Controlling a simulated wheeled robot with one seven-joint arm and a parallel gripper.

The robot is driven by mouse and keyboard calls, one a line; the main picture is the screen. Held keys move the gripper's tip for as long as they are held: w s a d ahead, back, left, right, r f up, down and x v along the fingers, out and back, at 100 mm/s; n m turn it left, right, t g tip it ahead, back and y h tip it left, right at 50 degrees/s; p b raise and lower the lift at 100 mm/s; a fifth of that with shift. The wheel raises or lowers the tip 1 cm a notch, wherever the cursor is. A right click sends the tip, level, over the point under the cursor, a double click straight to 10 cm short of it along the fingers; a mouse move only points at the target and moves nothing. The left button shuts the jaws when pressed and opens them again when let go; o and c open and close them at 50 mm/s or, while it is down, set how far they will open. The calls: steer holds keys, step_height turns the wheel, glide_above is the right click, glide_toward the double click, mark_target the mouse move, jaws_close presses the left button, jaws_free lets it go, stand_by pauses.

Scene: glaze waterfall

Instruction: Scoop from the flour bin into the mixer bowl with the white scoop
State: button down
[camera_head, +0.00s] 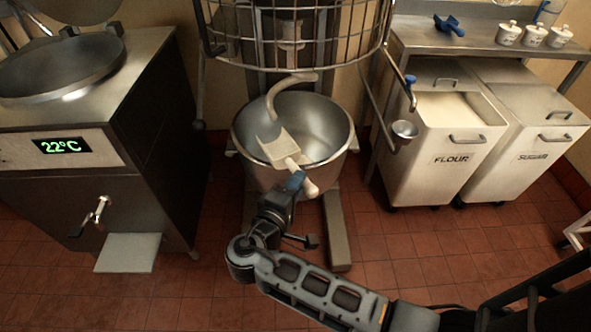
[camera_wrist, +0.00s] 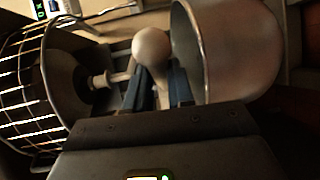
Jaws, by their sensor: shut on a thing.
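My gripper (camera_head: 296,182) is shut on the handle of the white scoop (camera_head: 281,147). The scoop's head is over the near part of the steel mixer bowl (camera_head: 335,125), and its round handle end sticks out past my fingers. I cannot tell whether flour is in the scoop. In the wrist view, my blue fingertips (camera_wrist: 157,84) close around the handle, with the pale handle end (camera_wrist: 151,46) in front and the bowl (camera_wrist: 240,50) at the right. The flour bin (camera_head: 435,158), labelled FLOUR, is open at its front, showing pale flour (camera_head: 447,107).
A hooked mixer arm (camera_head: 272,96) reaches into the bowl, below a wire guard (camera_head: 295,35). The sugar bin (camera_head: 530,150) is at the right. A blue scoop (camera_head: 449,25) and white pots lie on the shelf. A steel kettle (camera_head: 60,68) stands left.

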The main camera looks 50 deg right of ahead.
steer(key=shift+s+a+r+p, duration=0.2)
steer(key=shift+s+a+p, duration=0.1)
steer(key=shift+s+a, duration=0.55)
steer(key=shift+s+a+r+p, duration=0.15)
steer(key=shift+s+a+p, duration=0.15)
steer(key=shift+s+a, duration=0.6)
steer(key=shift+s+a+r+p, duration=0.25)
steer(key=shift+s+a, duration=0.25)
steer(key=shift+a, duration=0.65)
steer(key=shift+f, duration=0.1)
